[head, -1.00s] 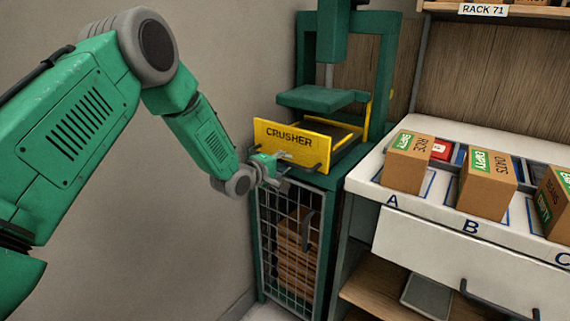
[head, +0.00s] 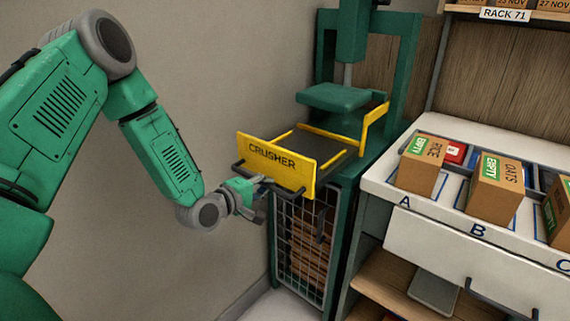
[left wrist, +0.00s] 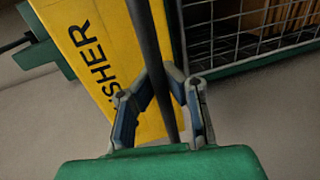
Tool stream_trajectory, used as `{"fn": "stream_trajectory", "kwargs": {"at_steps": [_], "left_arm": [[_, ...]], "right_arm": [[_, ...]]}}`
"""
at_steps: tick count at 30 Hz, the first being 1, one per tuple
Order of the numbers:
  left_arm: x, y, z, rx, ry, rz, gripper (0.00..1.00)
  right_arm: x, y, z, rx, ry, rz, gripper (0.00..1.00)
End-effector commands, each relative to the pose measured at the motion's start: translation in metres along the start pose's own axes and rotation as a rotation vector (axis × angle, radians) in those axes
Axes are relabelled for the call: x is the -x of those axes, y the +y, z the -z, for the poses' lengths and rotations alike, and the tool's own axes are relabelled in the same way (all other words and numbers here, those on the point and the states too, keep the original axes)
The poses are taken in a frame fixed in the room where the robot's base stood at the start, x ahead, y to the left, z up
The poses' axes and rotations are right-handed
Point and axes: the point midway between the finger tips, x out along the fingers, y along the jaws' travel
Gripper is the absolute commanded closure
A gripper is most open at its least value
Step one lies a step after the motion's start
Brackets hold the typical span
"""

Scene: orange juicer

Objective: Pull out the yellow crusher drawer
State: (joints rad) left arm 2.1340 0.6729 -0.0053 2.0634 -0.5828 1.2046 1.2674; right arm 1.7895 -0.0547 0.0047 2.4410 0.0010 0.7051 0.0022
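The yellow crusher drawer (head: 282,164) juts out from the green crusher frame, with its dark inside and yellow side rails showing. Its front panel reads CRUSHER and carries a dark bar handle (head: 290,190). My left gripper (head: 262,186) is at the handle in the head view. In the left wrist view the dark bar (left wrist: 148,38) runs between the two fingers of my left gripper (left wrist: 166,78), which close around it. The yellow panel (left wrist: 98,45) lies just behind the bar. My right gripper is not in view.
The green press plate (head: 335,97) hangs above the drawer's rear. Below is a mesh cage door (head: 295,250) with its own handle. A white shelf (head: 400,192) with cardboard boxes (head: 421,168) stands at right. A grey wall is on the left.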

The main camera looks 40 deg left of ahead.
Motion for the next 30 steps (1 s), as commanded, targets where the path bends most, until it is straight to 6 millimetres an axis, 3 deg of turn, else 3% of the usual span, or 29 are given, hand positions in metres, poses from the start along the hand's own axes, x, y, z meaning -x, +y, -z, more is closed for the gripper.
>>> {"fn": "stream_trajectory", "kwargs": {"at_steps": [1, 6, 12, 18, 28, 30], "left_arm": [[0.018, -0.005, 0.0, 0.007, 0.001, 0.014, 1.0], [0.057, -0.013, 0.0, 0.004, 0.001, 0.014, 1.0], [0.085, -0.02, -0.001, 0.002, -0.001, 0.013, 1.0], [0.094, -0.023, -0.001, -0.001, -0.001, 0.012, 1.0], [0.095, -0.024, -0.001, -0.001, -0.002, 0.015, 1.0], [0.095, -0.024, -0.001, -0.001, -0.002, 0.014, 0.74]], "right_arm": [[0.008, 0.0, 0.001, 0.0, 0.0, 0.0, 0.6], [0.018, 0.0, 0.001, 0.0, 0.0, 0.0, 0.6], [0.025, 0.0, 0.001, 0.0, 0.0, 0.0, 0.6], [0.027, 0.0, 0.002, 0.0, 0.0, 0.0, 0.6], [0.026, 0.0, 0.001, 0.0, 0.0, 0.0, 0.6], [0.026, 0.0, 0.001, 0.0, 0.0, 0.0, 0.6]]}}
